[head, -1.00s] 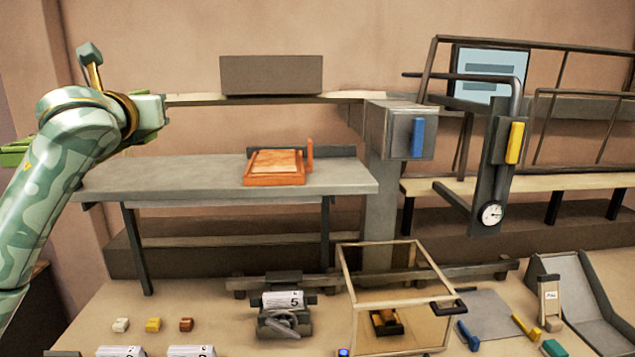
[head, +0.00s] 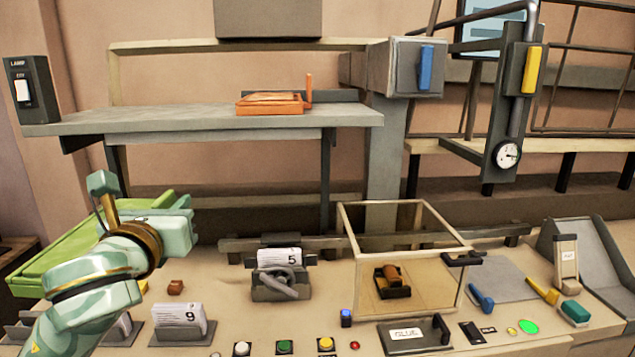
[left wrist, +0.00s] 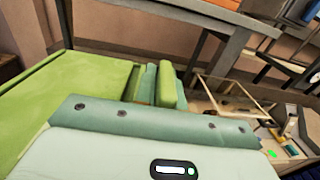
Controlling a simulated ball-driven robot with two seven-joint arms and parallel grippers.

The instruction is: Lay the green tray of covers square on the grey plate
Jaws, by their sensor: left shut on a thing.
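The green tray (head: 75,250) is at the far left of the head view, above the left end of the bench and partly behind my arm. My left gripper (head: 148,212) is shut on its right side. In the left wrist view the tray (left wrist: 60,100) fills the left side, close to the gripper. The covers cannot be made out. A flat grey plate (head: 505,277) lies on the bench at the right, between the clear-sided box and the grey chute. The tray is well apart from it. My right gripper is not in view.
The clear-sided box (head: 440,235) stands mid-bench, between tray and plate. A number-card holder (head: 280,275) stands left of it. A blue-handled piece (head: 482,298) and a yellow one (head: 543,291) flank the plate's front. An orange tray (head: 270,105) sits on the raised grey shelf (head: 190,120).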

